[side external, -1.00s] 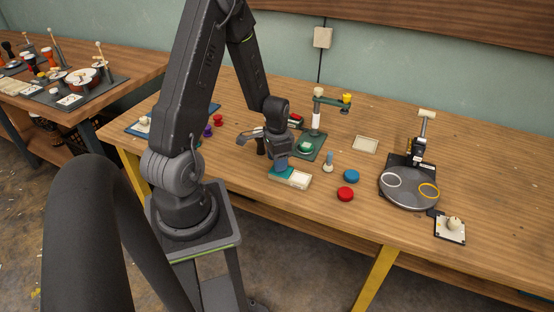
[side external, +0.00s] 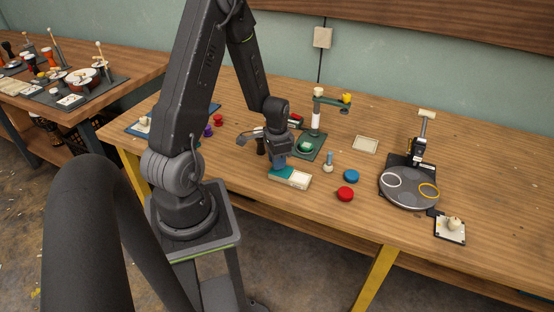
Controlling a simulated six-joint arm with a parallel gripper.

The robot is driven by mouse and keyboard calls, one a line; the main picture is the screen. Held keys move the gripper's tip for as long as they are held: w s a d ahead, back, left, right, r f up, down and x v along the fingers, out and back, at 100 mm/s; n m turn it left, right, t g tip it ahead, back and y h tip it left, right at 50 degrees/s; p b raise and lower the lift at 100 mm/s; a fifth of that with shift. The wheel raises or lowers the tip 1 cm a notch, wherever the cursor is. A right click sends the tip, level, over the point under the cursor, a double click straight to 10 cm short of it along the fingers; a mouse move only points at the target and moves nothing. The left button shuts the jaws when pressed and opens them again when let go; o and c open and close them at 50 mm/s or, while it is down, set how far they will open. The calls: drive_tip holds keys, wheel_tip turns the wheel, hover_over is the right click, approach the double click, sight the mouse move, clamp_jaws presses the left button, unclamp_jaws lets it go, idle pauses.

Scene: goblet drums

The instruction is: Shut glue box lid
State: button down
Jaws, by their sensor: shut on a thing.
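The glue box (side external: 297,181) is a low, pale cream box near the front of the wooden table. Its teal lid (side external: 287,173) shows at the box's left end, and the cream part to the right is uncovered. My gripper (side external: 279,166) points down at that left end and is shut on the lid. The arm's wrist stands over this spot, and the fingertips are small and partly hidden, so the exact contact is hard to see.
A red disc (side external: 346,194), a blue disc (side external: 351,176) and a small pale-based peg (side external: 328,164) stand to the right. A green-based stand (side external: 316,124) is close behind. A dark round turntable (side external: 409,188) lies further right. Bare table lies in front.

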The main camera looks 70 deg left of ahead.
drive_tip(key=shift+w, duration=0.1)
drive_tip(key=w+d, duration=0.4)
drive_tip(key=shift+w+d, duration=0.3)
drive_tip(key=c, duration=1)
unclamp_jaws()
drive_tip(key=shift+o, duration=0.2)
wheel_tip(320, 180, up, 14)
